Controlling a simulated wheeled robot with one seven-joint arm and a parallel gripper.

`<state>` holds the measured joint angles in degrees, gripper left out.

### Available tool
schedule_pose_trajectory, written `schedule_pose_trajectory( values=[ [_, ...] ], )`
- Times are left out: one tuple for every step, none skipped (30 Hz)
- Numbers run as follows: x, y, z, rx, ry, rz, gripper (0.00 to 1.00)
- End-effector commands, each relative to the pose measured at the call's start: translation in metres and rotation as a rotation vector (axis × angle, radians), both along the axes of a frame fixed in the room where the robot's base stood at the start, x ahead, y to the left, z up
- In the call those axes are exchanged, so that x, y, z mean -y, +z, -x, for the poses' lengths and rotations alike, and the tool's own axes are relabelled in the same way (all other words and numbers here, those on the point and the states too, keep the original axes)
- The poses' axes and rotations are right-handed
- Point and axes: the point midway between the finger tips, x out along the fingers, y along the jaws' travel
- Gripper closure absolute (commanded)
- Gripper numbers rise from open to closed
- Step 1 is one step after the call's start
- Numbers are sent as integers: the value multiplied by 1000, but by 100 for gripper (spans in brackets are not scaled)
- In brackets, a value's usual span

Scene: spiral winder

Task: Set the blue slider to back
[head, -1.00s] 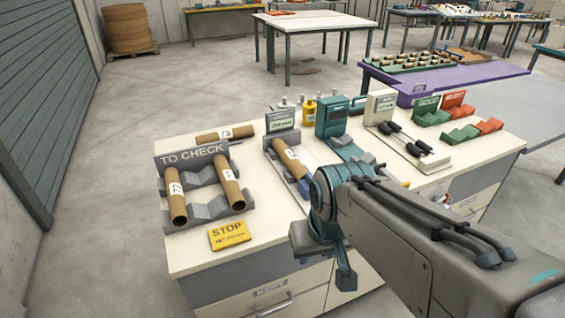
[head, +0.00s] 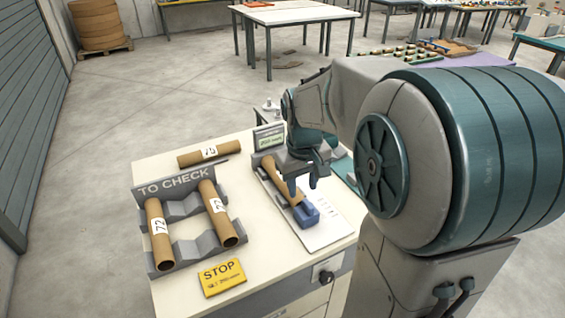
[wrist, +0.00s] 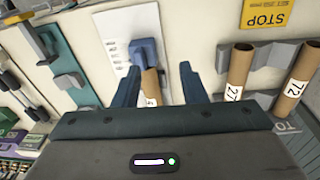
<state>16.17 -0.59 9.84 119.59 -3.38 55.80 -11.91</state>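The blue slider (head: 307,215) sits at the near end of a grey measuring fixture, against the end of a cardboard tube (head: 283,185) lying in it. In the wrist view the slider (wrist: 146,52) is just beyond the fingertips, with the tube (wrist: 150,86) between the fingers. My gripper (head: 304,184) hangs over the fixture, above the tube and a little behind the slider. In the wrist view its two blue fingers (wrist: 160,70) are spread apart and hold nothing. I cannot tell the exact height gap. My arm hides the bench's right part in the head view.
The "TO CHECK" rack (head: 186,235) holds two labelled tubes to the left. A loose tube (head: 209,152) lies behind it, and a yellow STOP sign (head: 222,277) in front. A small display (head: 269,138) stands at the fixture's far end. A white scale sheet (head: 325,235) lies beside the slider.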

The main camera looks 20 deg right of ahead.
Motion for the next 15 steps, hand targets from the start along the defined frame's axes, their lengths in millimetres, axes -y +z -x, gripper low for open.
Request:
schedule_pose_trajectory(
  values=[
    [10,1,-16,-23,6,-7,62],
    [15,-1,-24,-33,13,-11,62],
    [20,-3,-34,-44,22,-18,62],
    [25,-5,-41,-50,28,-23,62],
    [29,-7,-47,-57,33,-27,62],
    [34,-10,-54,-65,40,-33,62],
    [37,-11,-59,-70,45,-38,62],
    [40,-14,-63,-74,48,-42,62],
    [44,-16,-67,-79,52,-46,62],
    [46,-17,-70,-82,57,-50,62],
    [48,-18,-72,-84,59,-52,62],
    [50,-20,-75,-86,62,-55,62],
    [51,-21,-76,-87,63,-56,62],
    [51,-22,-77,-89,64,-57,62],
    [52,-25,-77,-89,65,-58,62]
  ],
)
